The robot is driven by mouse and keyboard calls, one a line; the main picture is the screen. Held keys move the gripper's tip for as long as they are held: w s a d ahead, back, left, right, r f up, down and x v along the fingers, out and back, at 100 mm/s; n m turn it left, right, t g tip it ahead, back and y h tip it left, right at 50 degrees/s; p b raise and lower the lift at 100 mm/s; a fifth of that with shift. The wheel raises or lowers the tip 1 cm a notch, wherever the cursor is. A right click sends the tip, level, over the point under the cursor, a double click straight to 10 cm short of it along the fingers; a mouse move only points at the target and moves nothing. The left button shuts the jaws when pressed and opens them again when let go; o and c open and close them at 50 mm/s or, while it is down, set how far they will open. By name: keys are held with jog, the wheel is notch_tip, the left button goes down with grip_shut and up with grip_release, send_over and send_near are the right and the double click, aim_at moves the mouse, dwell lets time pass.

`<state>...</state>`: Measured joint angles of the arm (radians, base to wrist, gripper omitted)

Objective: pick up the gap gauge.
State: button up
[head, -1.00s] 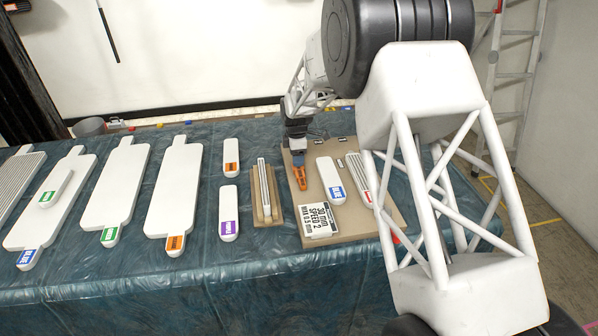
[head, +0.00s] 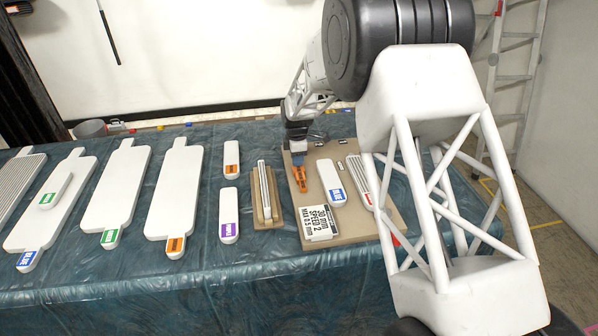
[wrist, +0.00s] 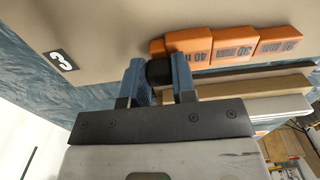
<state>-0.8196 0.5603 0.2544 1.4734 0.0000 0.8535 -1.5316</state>
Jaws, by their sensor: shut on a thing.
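The gap gauge appears to be the orange stepped piece (head: 300,179) at the left of the tan board. In the wrist view it shows as a row of orange blocks (wrist: 232,46) with dark printed numbers. My gripper (wrist: 160,72) has its two blue-grey fingers on either side of a dark round part (wrist: 159,71) beside the orange blocks, and is shut on it. In the head view my gripper (head: 298,157) is at the gauge's far end. I cannot tell whether the gauge touches the board or is lifted off it.
The tan board (head: 350,232) also holds a white label card (head: 317,222), a white piece with a blue label (head: 332,180) and a striped bar (head: 360,180). A wooden holder with a striped bar (head: 266,192) stands close on the left. Several white paddles lie farther left.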

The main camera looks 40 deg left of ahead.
jog(key=shift+r, duration=0.15)
jog(key=shift+r, duration=1.5)
jog(key=shift+s+d+r, duration=0.2)
jog(key=shift+d, duration=0.05)
jog(key=s+d, duration=0.3)
jog(key=s+d+r, duration=0.1)
jog(key=s+d, duration=0.6)
jog(key=d, duration=0.1)
jog(key=shift+s+r, duration=0.15)
jog(key=shift+s, duration=0.2)
jog(key=shift+w, duration=0.15)
jog(key=w+a, duration=0.1)
jog(key=w, duration=0.3)
jog(key=w+a+r, duration=0.1)
jog(key=w, duration=0.4)
jog(key=w+a+r, duration=0.1)
jog(key=w+a, duration=0.1)
jog(key=w, duration=0.3)
jog(key=shift+w+r, duration=0.15)
jog(key=w, duration=1.2)
jog(key=shift+w+a+r, duration=0.2)
jog(key=shift+r, duration=0.15)
